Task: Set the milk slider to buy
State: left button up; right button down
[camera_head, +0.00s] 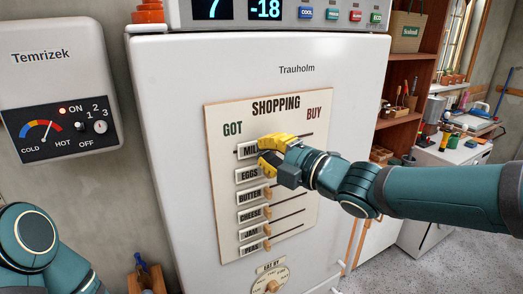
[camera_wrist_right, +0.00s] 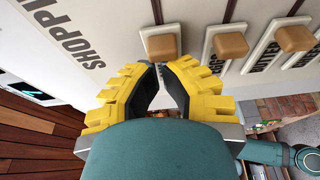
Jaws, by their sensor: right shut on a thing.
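The cream shopping board (camera_head: 225,110) is on the white fridge door, with GOT at left and BUY at right. The milk row is the top one; its label (camera_head: 246,152) is partly covered by my right gripper (camera_head: 262,152). In the right wrist view the yellow fingers of my right gripper (camera_wrist_right: 159,68) close together at the wooden milk knob (camera_wrist_right: 160,45), shut on it. The knob is at the GOT end of its slot (camera_head: 306,135), which runs bare toward BUY. My left arm shows at lower left; its gripper is out of view.
Below are the eggs (camera_head: 248,175), butter, cheese, jam and peas rows; the visible knobs sit at the GOT side. A dial (camera_head: 271,287) is under the board. A heater control panel (camera_head: 65,125) is at left, shelves (camera_head: 400,135) at right.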

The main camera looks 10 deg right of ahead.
jog(key=w+d, duration=0.1)
jog(key=d, duration=0.2)
jog(key=w+d+p, duration=0.1)
jog(key=d, duration=0.3)
jog(key=w+d+p, duration=0.1)
jog(key=d, duration=0.2)
jog(key=shift+w+d, duration=0.35)
jog(key=shift+d, duration=0.05)
pick_arm(q)
jog(key=shift+w+r, duration=0.25)
jog(key=shift+r, duration=0.95)
